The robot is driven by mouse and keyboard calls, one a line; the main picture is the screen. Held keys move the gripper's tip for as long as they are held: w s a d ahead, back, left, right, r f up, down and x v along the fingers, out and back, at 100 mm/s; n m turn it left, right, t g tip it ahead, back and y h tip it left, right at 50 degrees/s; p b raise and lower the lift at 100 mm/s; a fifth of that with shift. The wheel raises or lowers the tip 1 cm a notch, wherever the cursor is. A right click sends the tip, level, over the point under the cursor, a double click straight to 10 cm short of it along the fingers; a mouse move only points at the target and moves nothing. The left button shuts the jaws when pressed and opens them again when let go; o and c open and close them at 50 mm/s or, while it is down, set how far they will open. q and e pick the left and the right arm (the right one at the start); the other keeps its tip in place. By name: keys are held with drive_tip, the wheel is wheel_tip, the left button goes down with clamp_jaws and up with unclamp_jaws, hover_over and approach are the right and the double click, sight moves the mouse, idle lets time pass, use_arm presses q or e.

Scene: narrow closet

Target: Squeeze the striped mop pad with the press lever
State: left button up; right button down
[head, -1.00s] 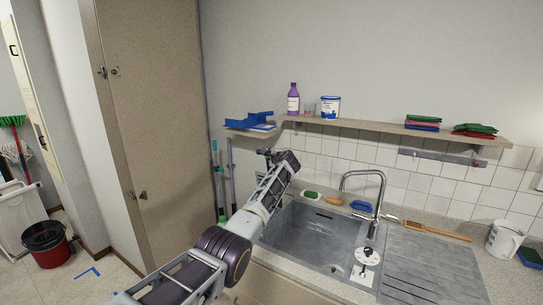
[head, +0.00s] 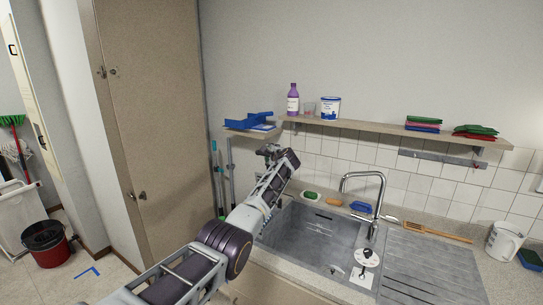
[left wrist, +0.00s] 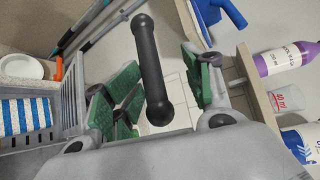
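In the left wrist view a black handle (left wrist: 152,65) with rounded ends, apparently the press lever's grip, stands between the green-padded fingers of my left gripper (left wrist: 160,95). The fingers are spread, with gaps on both sides of the handle. The blue-and-white striped mop pad (left wrist: 26,116) lies at the left edge, by a grey slotted press body (left wrist: 92,50). In the head view my left gripper (head: 270,150) is small, below the shelf's left end; the pad and lever cannot be made out there. My right gripper is in neither view.
Poles (head: 222,175) lean by the tall cabinet (head: 160,130).

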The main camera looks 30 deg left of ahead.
use_arm(q)
drive_tip(key=shift+w+a+f, duration=0.15)
drive_tip(key=shift+w+a, duration=0.05)
drive_tip(key=shift+d, duration=0.2)
drive_tip(key=shift+s+d, duration=0.1)
drive_tip(key=shift+d, duration=0.05)
drive_tip(key=shift+s+d, duration=0.35)
drive_tip(key=shift+d, duration=0.2)
drive_tip(key=v, duration=1)
drive_tip(key=shift+s+a, duration=0.25)
drive_tip(key=shift+s, duration=0.1)
idle(0.7)
